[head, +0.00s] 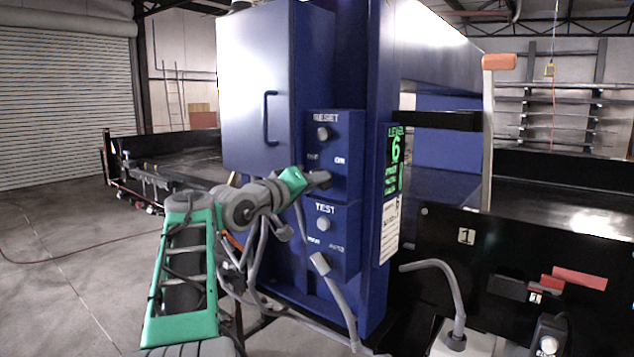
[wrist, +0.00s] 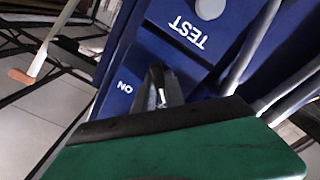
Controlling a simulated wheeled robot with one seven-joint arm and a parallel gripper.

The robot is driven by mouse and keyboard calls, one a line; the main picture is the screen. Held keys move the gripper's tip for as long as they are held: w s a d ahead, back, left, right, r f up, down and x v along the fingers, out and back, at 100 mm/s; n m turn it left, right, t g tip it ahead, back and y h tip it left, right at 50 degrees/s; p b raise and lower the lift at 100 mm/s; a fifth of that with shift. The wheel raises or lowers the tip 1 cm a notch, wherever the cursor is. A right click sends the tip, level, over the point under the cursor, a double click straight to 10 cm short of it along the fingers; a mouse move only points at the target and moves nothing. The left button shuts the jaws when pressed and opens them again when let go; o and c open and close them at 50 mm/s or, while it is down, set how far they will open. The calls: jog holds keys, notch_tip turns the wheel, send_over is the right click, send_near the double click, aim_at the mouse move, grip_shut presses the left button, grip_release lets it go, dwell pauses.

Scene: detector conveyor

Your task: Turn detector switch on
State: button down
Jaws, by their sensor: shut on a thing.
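The detector switch sits on the upper blue panel (head: 346,128), marked RESET with OFF and ON labels. My gripper (head: 322,179) reaches this panel from the left, just below the labels, and covers the switch in the head view. In the wrist view, my gripper (wrist: 158,78) is shut on the switch, with its dark fingers close together around a small pale part. The ON label (wrist: 125,88) shows just left of the fingers, upside down. The switch's exact angle is hidden.
The lower TEST panel (head: 345,262) has a round knob (head: 323,224) and sits just below my gripper. Grey cables run below and beside the panels. A blue cabinet door with a handle (head: 267,118) is at upper left. A black conveyor (head: 520,235) extends right.

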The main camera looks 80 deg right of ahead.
jog(key=shift+f, duration=0.1)
jog(key=m+b, duration=0.8)
jog(key=m, duration=0.6)
jog(key=shift+f+b, duration=0.15)
jog(key=shift+b, duration=0.25)
jog(key=shift+m+b, duration=0.55)
jog(key=shift+m, duration=1.35)
jog(key=c, duration=1.4)
grip_release()
jog(key=shift+r, duration=0.2)
